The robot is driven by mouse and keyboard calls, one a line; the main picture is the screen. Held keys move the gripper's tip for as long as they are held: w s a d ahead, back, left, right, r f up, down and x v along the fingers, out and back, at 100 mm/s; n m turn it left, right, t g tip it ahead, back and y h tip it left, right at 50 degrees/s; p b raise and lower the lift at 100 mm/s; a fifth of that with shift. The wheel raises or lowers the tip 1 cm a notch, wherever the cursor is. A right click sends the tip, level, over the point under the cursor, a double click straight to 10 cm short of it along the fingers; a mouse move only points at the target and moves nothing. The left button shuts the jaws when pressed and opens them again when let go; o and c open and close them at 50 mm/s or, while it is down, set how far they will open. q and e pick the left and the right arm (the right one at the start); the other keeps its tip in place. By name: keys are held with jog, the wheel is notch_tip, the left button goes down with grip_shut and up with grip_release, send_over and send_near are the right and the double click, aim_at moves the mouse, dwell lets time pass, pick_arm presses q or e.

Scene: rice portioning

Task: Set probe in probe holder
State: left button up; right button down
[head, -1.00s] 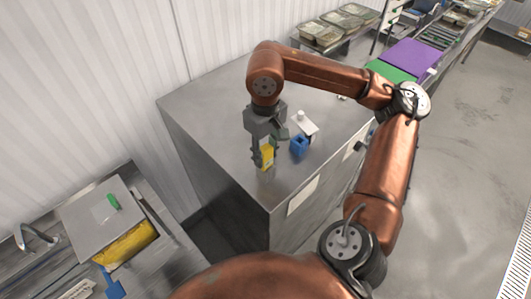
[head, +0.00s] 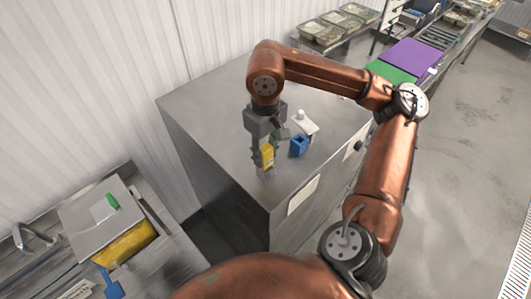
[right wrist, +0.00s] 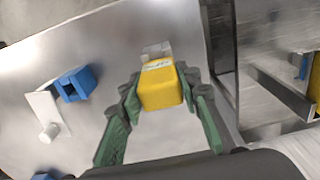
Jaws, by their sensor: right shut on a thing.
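The yellow probe (head: 267,158) is upright between the green fingers of my right gripper (head: 266,150), over the near part of the steel counter. In the right wrist view the yellow probe (right wrist: 160,92) sits between both fingers of the right gripper (right wrist: 158,80), with a pale label on its far end. The gripper is shut on it. The probe's lower tip is hard to make out. The blue probe holder (head: 299,147) stands on the counter, just right of the probe and apart from it. It also shows at left in the right wrist view (right wrist: 75,84). My left gripper is not in view.
A white plate with a knob (head: 305,123) lies beside the blue holder. The steel counter (head: 205,105) is bare to the left. A sink unit with a yellow-filled container (head: 125,245) is at lower left. Green and purple boards (head: 408,57) are farther back.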

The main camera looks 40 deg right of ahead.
jog(key=shift+s+f, duration=0.1)
jog(key=shift+f, duration=0.05)
jog(key=c, duration=1.4)
grip_release()
jog(key=shift+o, duration=0.9)
jog(key=o, duration=0.4)
jog(key=shift+c, duration=0.2)
jog(key=shift+r+p, duration=2.7)
jog(key=shift+r, duration=1.4)
jog(key=shift+f, duration=0.1)
